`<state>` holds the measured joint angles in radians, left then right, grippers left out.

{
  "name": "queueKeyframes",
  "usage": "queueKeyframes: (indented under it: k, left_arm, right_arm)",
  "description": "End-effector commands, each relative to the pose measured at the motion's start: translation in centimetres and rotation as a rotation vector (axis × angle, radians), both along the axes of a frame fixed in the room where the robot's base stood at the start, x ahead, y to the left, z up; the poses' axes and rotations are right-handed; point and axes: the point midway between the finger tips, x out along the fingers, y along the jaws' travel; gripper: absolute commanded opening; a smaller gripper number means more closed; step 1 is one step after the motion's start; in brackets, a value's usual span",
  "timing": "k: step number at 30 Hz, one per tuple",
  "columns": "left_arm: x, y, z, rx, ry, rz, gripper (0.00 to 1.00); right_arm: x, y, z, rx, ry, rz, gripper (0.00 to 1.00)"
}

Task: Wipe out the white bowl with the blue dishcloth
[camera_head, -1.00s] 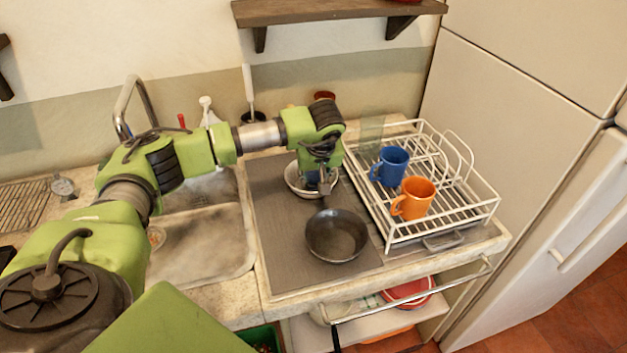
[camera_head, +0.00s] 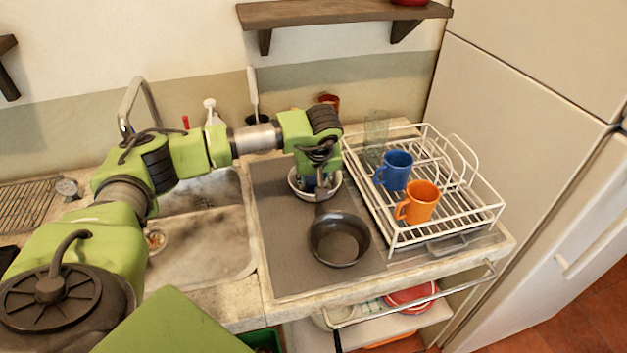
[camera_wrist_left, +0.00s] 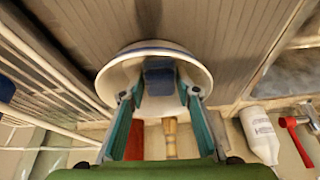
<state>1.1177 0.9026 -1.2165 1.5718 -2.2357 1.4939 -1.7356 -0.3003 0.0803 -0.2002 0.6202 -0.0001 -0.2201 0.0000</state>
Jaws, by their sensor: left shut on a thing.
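The white bowl (camera_head: 335,189) stands on the grey mat behind the dark pan. In the left wrist view the bowl (camera_wrist_left: 196,74) has a dark blue rim. The blue dishcloth (camera_wrist_left: 158,76) shows as a folded bundle inside the bowl. My left gripper (camera_head: 320,190) points down into the bowl from above. In the left wrist view, the fingers of the left gripper (camera_wrist_left: 158,97) are on both sides of the cloth, shut on it. The gripper hides part of the bowl in the head view. My right gripper is not in view.
A dark pan (camera_head: 339,239) sits just in front of the bowl. A white dish rack (camera_head: 463,222) to the right holds a blue mug (camera_head: 393,170) and an orange mug (camera_head: 417,201). The sink (camera_head: 205,245) is on the left. The mat's (camera_head: 283,262) left front part is clear.

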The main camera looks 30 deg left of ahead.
Motion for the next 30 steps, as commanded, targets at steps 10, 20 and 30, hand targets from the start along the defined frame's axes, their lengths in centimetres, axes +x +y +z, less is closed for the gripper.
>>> queueKeyframes:
  k: [10,20,30]
  left_arm:
    - [0.1,-0.9,-0.1,-0.002,-0.001,-0.001,0.13]
    - [0.8,-1.1,-0.1,-0.001,-0.001,0.000,0.13]
    - [1.2,-0.5,-0.2,0.000,0.000,0.001,0.13]
  right_arm:
    - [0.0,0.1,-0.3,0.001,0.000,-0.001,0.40]
    - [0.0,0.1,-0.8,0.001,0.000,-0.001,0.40]
    - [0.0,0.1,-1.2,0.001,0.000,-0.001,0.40]
